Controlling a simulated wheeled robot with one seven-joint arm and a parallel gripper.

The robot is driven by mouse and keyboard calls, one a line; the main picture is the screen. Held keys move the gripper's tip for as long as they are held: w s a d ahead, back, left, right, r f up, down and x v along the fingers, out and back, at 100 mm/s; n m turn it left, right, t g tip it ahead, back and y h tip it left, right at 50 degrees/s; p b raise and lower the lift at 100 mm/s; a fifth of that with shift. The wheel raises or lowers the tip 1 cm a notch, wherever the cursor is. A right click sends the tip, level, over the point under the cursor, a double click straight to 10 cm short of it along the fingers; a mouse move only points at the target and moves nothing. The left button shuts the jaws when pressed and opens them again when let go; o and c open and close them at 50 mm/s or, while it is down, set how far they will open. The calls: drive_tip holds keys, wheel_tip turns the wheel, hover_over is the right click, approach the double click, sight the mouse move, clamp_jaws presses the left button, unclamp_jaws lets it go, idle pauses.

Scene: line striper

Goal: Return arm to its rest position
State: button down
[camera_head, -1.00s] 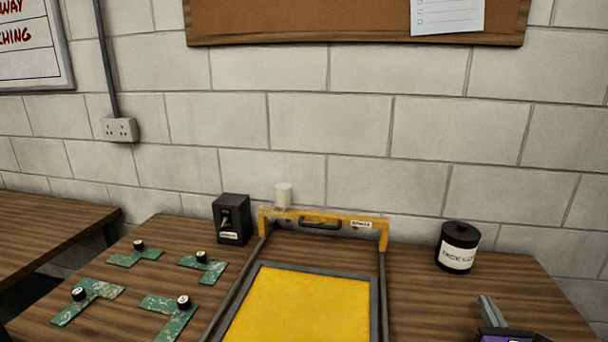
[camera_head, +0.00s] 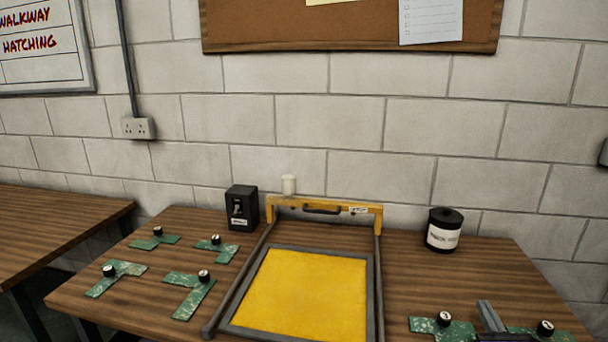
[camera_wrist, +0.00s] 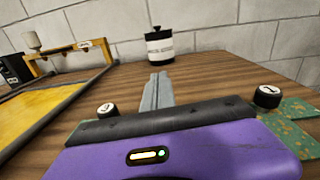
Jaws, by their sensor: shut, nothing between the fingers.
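My gripper (camera_head: 490,316) shows at the bottom right of the head view, over the right part of the wooden table. Its grey fingers (camera_wrist: 156,92) are together with nothing between them in the wrist view, above the bare table top. Green L-shaped plates with black knobs lie near it, one to the left (camera_head: 440,328) and one to the right (camera_head: 548,332). In the wrist view the right plate (camera_wrist: 302,118) is partly hidden by my gripper's purple body.
A yellow panel in a grey frame (camera_head: 305,295) with a yellow crossbar (camera_head: 370,208) fills the table's middle. A black canister (camera_head: 443,232) stands back right, a black switch box (camera_head: 241,208) back left. Several green plates (camera_head: 188,296) lie left. A block wall stands behind.

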drive_tip(key=shift+s+d+r+n+h, duration=0.15)
drive_tip(key=shift+r+n, duration=0.1)
drive_tip(key=shift+n, duration=0.25)
drive_tip(key=shift+d+r+n+h, duration=0.15)
drive_tip(key=shift+r+n, duration=0.05)
drive_tip(key=shift+n, duration=0.3)
drive_tip(key=s+a+m+g+y, duration=0.1)
drive_tip(key=s+a+m, duration=0.8)
drive_tip(key=s+m, duration=0.3)
drive_tip(key=s+a+m+y, duration=0.2)
drive_tip(key=s+a+m, duration=0.7)
drive_tip(key=s, duration=1)
drive_tip(key=s+a+m+g+y, duration=0.1)
drive_tip(key=s+a+m+y, duration=0.1)
drive_tip(key=s+a+m, duration=0.7)
drive_tip(key=s+m, duration=0.6)
drive_tip(key=s, duration=0.1)
drive_tip(key=shift+a+r+g, duration=0.2)
drive_tip(key=shift+r+g, duration=0.05)
drive_tip(key=shift+g, duration=0.05)
